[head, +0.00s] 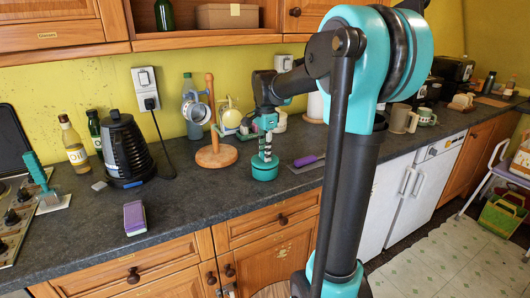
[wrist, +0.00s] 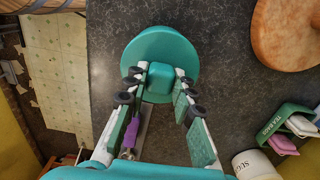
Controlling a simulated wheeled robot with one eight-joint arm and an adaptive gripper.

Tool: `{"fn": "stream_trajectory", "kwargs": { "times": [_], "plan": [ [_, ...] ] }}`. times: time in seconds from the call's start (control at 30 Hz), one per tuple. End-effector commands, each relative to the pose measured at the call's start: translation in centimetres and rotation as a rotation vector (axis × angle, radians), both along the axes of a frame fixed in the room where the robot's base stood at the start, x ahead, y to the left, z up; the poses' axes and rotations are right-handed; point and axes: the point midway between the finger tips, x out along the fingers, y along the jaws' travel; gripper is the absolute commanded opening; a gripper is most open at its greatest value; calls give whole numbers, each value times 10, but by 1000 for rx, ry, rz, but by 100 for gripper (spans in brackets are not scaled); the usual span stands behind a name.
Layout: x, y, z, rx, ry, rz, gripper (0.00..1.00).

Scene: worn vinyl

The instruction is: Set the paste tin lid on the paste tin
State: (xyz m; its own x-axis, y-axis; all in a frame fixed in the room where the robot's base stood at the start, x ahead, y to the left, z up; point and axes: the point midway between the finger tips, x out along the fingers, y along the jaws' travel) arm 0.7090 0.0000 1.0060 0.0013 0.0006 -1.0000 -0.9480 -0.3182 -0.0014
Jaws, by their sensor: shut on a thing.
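The paste tin lid (wrist: 160,42) is a round teal disc with a squarish teal knob, seen from above in the wrist view. My gripper (wrist: 160,84) is shut on the knob, one finger on each side. In the head view my gripper (head: 265,154) points straight down over the counter, with the teal round piece (head: 264,171) at its fingertips, low at the worktop. This piece looks level. I cannot tell how much of it is lid and how much is tin below; the lid hides what lies under it in the wrist view.
A wooden stand with mugs (head: 215,155) stands left of my gripper. A purple-handled tool (head: 306,161) lies close on the right. A black kettle (head: 125,150) and a purple sponge (head: 134,218) are further left. The counter (head: 210,200) in front is clear.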

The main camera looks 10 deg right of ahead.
Motion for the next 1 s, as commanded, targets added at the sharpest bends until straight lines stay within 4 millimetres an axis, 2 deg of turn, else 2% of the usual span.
{"fn": "stream_trajectory", "kwargs": {
  "times": [0.83, 0.87, 1.0],
  "plan": [
    [0, 0, -9, 0, 0, 0, 0],
    [0, 0, -9, 0, 0, 0, 28],
    [0, 0, -9, 0, 0, 0, 46]
  ]
}}
